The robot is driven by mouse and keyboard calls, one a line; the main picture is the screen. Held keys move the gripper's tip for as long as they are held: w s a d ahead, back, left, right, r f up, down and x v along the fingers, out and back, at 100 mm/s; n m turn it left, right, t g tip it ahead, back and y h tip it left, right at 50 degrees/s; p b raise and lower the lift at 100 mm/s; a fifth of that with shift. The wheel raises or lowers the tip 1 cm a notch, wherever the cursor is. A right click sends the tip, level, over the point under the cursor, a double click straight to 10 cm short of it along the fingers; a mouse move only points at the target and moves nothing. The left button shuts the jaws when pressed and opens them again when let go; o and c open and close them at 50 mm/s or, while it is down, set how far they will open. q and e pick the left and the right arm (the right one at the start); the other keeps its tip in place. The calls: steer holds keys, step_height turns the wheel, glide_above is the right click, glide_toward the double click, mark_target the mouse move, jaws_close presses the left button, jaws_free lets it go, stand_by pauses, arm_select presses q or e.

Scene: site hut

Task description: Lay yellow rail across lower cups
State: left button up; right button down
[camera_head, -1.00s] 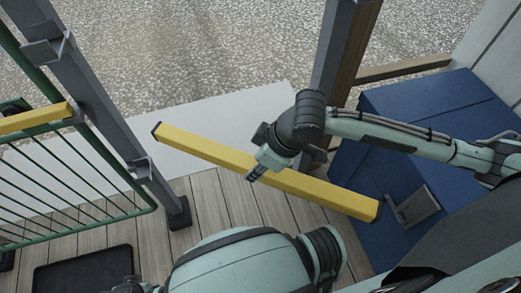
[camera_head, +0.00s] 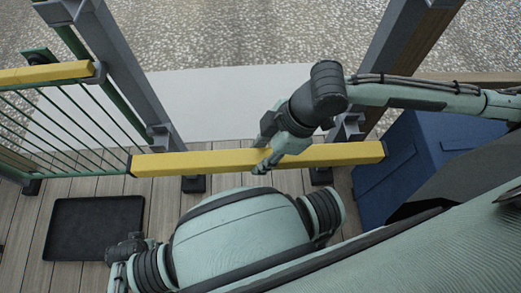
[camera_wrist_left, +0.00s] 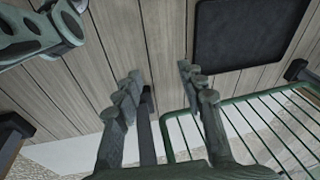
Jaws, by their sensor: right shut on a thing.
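The yellow rail (camera_head: 215,163) runs nearly level across the head view, on the near side of two grey posts. My right gripper (camera_head: 268,158) is shut on it near its middle. A lower cup (camera_head: 163,135) on the left post shows just beyond the rail, and another lower cup (camera_head: 349,125) on the right post shows just beyond its right part. I cannot tell the rail's height against the cups; it partly hides the post bottoms. My left gripper (camera_wrist_left: 160,80) is open and empty over the deck in the left wrist view.
Another yellow rail (camera_head: 45,73) sits above a green wire barrier (camera_head: 60,120) at the left, ending at the left post (camera_head: 120,65). A black mat (camera_head: 95,228) lies on the plank deck. A blue box (camera_head: 415,150) stands right, close to the rail's right end.

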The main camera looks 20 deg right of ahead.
steer(key=shift+w+d+f, duration=0.3)
steer(key=shift+w+f, duration=0.05)
steer(key=shift+w, duration=0.35)
arm_select(q)
steer(key=w+r+b, duration=0.3)
steer(key=r+b, duration=0.1)
steer(key=r, duration=0.7)
steer(key=shift+w+d+r+t, duration=0.15)
steer(key=shift+d+r+t, duration=0.2)
steer(key=shift+r+t, duration=0.05)
arm_select(e)
steer(key=w+d+f, duration=0.2)
steer(key=w+f, duration=0.4)
steer(key=w, duration=0.3)
steer(key=shift+w+d+f, duration=0.2)
steer(key=shift+d+f, duration=0.05)
steer(key=shift+d, duration=0.05)
steer(key=c, duration=1)
jaws_free()
